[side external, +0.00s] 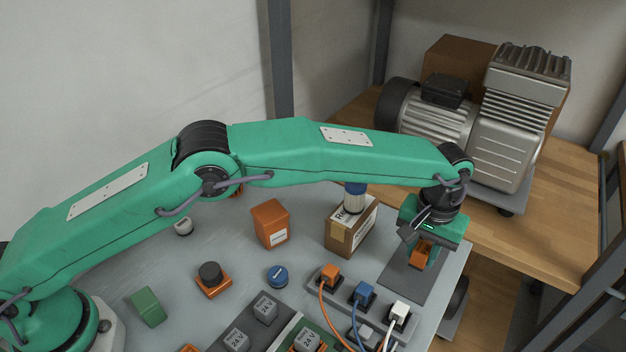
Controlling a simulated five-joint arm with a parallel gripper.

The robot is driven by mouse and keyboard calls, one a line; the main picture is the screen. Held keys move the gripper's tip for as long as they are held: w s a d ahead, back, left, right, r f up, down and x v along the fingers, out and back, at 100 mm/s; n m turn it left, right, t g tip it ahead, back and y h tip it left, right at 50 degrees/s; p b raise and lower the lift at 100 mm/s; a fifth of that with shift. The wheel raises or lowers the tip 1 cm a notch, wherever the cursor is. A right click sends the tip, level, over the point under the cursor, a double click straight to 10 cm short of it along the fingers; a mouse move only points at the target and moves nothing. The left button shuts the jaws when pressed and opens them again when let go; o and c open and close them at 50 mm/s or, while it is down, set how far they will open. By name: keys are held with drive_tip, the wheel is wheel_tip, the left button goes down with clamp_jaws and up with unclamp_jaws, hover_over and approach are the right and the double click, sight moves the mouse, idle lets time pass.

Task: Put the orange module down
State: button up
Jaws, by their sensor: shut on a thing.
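My gripper (421,262), green with a dark wrist, is at the right of the table and points down. It is shut on the orange module (421,253), a small orange block partly hidden by the jaws. The gripper is above a dark grey pad (397,284) near the table's right edge. I cannot tell whether the module touches the pad.
A cardboard box (341,238) with a blue-capped container stands left of the gripper. A socket strip (333,292) with orange, blue and white plugs lies in front, cables trailing. An orange box (271,224) and an orange-based black knob (211,273) stand further left. A compressor (485,125) is behind.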

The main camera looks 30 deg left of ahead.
sight(418, 264)
drive_tip(key=shift+f, duration=0.1)
drive_tip(key=shift+f, duration=1.9)
drive_tip(key=shift+f, duration=0.1)
drive_tip(key=o, duration=1)
wheel_tip(418, 264, up, 12)
